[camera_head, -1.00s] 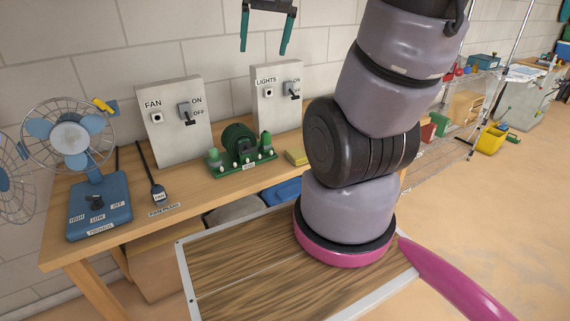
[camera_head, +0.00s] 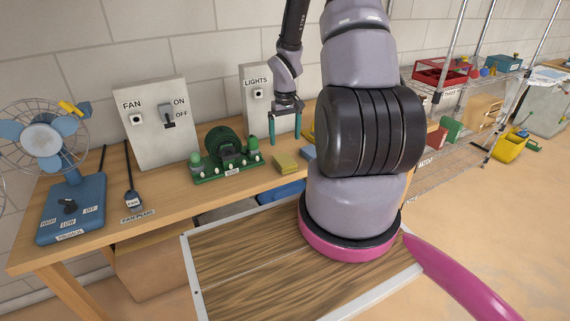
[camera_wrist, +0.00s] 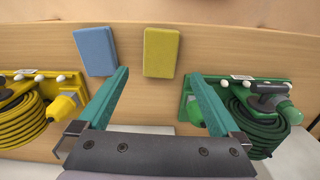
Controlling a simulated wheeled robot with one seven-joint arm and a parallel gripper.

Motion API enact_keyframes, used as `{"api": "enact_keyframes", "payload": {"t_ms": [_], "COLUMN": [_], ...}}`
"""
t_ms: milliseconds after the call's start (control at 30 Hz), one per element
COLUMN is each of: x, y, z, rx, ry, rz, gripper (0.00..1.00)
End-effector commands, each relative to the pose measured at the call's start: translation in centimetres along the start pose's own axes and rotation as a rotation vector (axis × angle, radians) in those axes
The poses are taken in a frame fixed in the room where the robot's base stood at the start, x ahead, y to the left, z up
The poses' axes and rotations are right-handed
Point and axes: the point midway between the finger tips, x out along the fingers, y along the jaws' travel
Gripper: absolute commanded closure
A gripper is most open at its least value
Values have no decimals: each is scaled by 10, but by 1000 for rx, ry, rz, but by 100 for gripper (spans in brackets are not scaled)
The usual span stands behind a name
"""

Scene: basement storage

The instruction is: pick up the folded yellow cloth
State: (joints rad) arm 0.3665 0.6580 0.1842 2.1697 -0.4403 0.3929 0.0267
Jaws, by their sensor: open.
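The folded yellow cloth (camera_head: 287,163) lies flat on the wooden workbench, right of the green cord reel. In the wrist view the yellow cloth (camera_wrist: 161,52) is a small rectangle beyond my fingertips, between their lines. My gripper (camera_head: 285,142) hangs with fingers down above and just behind the cloth in the head view. In the wrist view my gripper (camera_wrist: 158,88) is open and empty, its teal fingers spread wide. A folded blue cloth (camera_wrist: 96,50) lies left of the yellow one, apart from it; in the head view my arm partly hides the blue cloth (camera_head: 309,152).
A green cord reel (camera_head: 225,155) and a yellow cord reel (camera_wrist: 40,108) flank the cloths. The fan panel (camera_head: 157,122) and lights panel (camera_head: 256,96) stand at the wall. A blue fan (camera_head: 70,210) is at the left. Bare bench (camera_wrist: 215,55) lies around the cloth.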

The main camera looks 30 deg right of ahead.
Motion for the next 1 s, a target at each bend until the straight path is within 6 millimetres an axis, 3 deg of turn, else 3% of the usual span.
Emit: {"api": "enact_keyframes", "payload": {"t_ms": [100, 367, 667, 967, 1000], "x": [21, 44, 86, 92, 92], "y": [0, 0, 0, 0, 0], "z": [1, 1, -1, -2, -2], "rx": [0, 2, 2, 2, 2], "ry": [-5, -3, -3, -1, -1], "rz": [-1, 0, 0, 1, 1], "gripper": [0, 0, 0, 0, 8]}}
